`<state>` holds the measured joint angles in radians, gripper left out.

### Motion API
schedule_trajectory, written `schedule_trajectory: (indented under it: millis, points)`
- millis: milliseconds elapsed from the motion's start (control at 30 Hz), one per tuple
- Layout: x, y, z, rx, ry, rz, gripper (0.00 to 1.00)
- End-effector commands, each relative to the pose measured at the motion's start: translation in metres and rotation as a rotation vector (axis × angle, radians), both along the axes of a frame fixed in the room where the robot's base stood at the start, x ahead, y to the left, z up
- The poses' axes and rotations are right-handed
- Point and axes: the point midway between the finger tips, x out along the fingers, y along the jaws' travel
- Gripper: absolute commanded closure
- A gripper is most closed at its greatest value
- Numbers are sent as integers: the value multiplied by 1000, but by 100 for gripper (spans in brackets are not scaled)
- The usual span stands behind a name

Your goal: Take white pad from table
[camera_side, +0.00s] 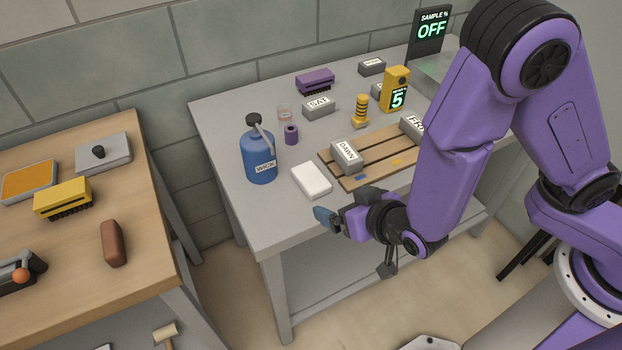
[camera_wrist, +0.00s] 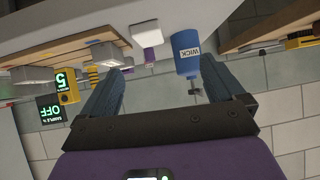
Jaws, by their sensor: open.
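The white pad (camera_side: 312,180) lies flat on the grey table (camera_side: 225,112), near its front edge, between the blue WICK bottle (camera_side: 259,155) and the slatted wooden board (camera_side: 350,183). In the wrist view the white pad (camera_wrist: 147,33) shows near the top, beyond the fingertips, beside the WICK bottle (camera_wrist: 187,55). My gripper (camera_side: 328,218) is at the table's front edge, a little in front of the pad and apart from it. In the wrist view my gripper (camera_wrist: 163,68) has its two blue fingers spread with nothing held between them.
A grey DAWN brick (camera_side: 346,156) sits on the board, right of the pad. A purple roll (camera_side: 291,134), a SAT brick (camera_side: 319,107) and a yellow-banded post (camera_side: 360,112) stand farther back. A wooden table (camera_side: 150,235) with tools is at left, across a gap.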

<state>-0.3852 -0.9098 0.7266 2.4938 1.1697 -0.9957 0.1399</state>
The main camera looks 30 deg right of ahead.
Motion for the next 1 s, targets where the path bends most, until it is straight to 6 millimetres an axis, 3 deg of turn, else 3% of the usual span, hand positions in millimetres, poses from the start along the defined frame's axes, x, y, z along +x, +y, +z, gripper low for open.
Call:
schedule_trajectory:
  millis: [267,800,1000]
  points:
    - [11,-8,1,-43,-108,-54,5]
    - [95,-9,-46,-40,-107,-54,5]
    - [109,-8,-54,-40,-105,-50,5]
